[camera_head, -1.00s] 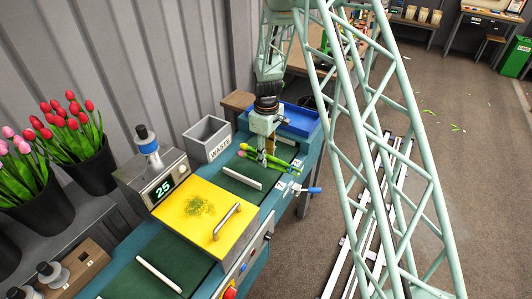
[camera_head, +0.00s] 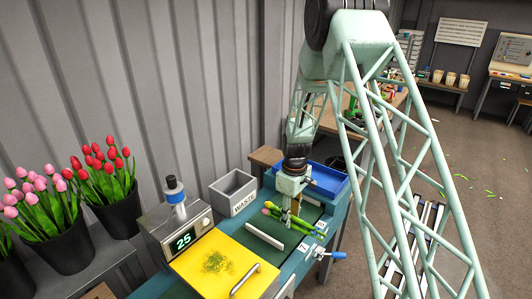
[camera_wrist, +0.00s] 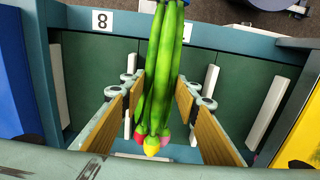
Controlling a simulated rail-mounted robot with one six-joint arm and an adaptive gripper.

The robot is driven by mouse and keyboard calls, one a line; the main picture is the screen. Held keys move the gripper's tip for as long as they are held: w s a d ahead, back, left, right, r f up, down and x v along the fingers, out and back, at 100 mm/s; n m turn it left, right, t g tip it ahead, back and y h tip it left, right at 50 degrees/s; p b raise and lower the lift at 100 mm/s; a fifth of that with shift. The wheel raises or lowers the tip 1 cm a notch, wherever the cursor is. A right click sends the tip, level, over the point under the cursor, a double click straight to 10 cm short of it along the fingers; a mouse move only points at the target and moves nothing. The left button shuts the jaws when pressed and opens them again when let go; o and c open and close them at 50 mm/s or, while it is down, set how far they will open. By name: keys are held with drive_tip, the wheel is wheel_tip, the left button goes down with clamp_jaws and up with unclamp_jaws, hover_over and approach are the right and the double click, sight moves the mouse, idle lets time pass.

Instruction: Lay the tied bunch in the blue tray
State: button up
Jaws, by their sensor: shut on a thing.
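My gripper (camera_head: 288,212) points down over the green-topped bench and is shut on the tulip bunch (camera_head: 305,222). In the wrist view the bunch (camera_wrist: 165,75) runs between my fingers (camera_wrist: 160,95), its green stems toward the top and red, yellow and pink heads at the bottom. I cannot make out a tie on it. The blue tray (camera_head: 333,186) lies behind and to the right of my gripper in the head view, and seems bare where it shows. Part of it is hidden by my arm. A blue surface at the wrist view's left edge is probably this tray.
A grey WASTE bin (camera_head: 233,192) stands left of my gripper. A yellow board (camera_head: 225,258) with a metal handle and green scraps lies in front. Pale rails (camera_head: 265,236) stand on the green bench top. A blue-handled lever (camera_head: 336,255) sticks out at right.

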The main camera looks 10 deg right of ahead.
sight(296, 216)
drive_tip(key=r+m+b, duration=0.1)
drive_tip(key=d+r+m+b, duration=0.1)
drive_tip(key=m, duration=0.1)
drive_tip(key=s+r+m+b, duration=0.1)
drive_tip(key=m, duration=0.1)
drive_tip(key=shift+d+r, duration=0.3)
drive_tip(key=shift+d, duration=0.05)
drive_tip(key=shift+s+d+r+m+b, duration=0.25)
drive_tip(key=shift+r+m, duration=0.25)
drive_tip(key=shift+m, duration=0.25)
drive_tip(key=shift+s+d+r+m+b, duration=0.1)
drive_tip(key=shift+d+r+m+b, duration=0.1)
drive_tip(key=shift+r+m+b, duration=0.35)
drive_tip(key=shift+s+d+r+m+b, duration=0.15)
drive_tip(key=shift+r+m, duration=0.25)
drive_tip(key=shift+m, duration=0.5)
